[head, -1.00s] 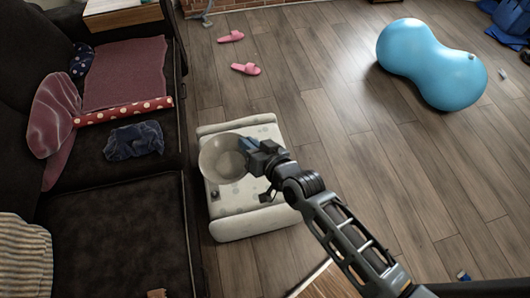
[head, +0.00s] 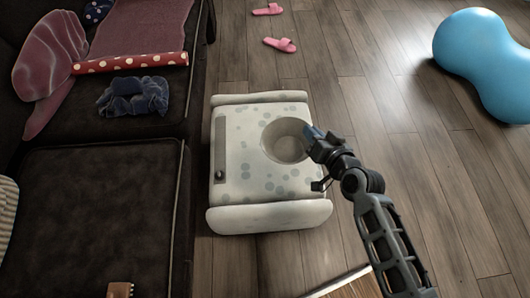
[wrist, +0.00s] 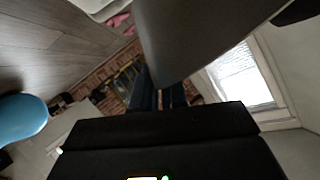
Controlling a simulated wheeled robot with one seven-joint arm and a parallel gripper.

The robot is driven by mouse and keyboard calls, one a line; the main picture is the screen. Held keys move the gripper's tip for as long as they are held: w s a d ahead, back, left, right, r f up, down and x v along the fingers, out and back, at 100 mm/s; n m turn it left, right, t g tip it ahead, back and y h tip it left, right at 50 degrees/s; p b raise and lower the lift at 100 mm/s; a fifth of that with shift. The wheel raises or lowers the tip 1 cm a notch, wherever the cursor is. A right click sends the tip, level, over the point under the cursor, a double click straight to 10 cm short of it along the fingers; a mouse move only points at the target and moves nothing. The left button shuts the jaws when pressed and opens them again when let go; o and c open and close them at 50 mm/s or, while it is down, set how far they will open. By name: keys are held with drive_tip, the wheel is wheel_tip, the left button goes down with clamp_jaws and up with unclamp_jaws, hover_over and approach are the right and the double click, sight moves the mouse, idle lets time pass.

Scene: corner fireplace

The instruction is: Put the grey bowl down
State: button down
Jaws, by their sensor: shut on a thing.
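The grey bowl (head: 285,147) is over the right part of a white, grey-spotted padded stool (head: 240,177) in the head view. I cannot tell whether its base touches the stool top. My gripper (head: 314,137) is shut on the bowl's right rim. In the wrist view the bowl's grey wall (wrist: 200,35) fills the top middle, and my gripper's dark fingers (wrist: 158,98) meet its lower edge. The fingertips' contact is partly hidden by the bowl.
A dark strip with a small knob (head: 219,176) lies along the stool's left side. A dark sofa (head: 95,205) stands close on the left, with a blue cloth (head: 135,97) on it. Pink slippers (head: 280,44) and a blue peanut ball (head: 485,62) lie on the floor.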

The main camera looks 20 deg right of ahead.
drive_tip(key=d+f+b, duration=0.6)
drive_tip(key=f+b, duration=0.4)
drive_tip(key=b, duration=0.1)
drive_tip(key=shift+y, duration=0.4)
drive_tip(key=w+a+f+b, duration=0.1)
drive_tip(key=w+a+f, duration=0.1)
drive_tip(key=a+f, duration=0.1)
drive_tip(key=w+a+f+b, duration=0.1)
drive_tip(key=w+a+f, duration=0.1)
drive_tip(key=a+f, duration=0.1)
drive_tip(key=w+a+f+b, duration=0.1)
drive_tip(key=w+a+f, duration=0.1)
drive_tip(key=f, duration=0.3)
drive_tip(key=shift+a, duration=0.9)
drive_tip(key=c, duration=1.2)
unclamp_jaws()
drive_tip(key=shift+o, duration=0.2)
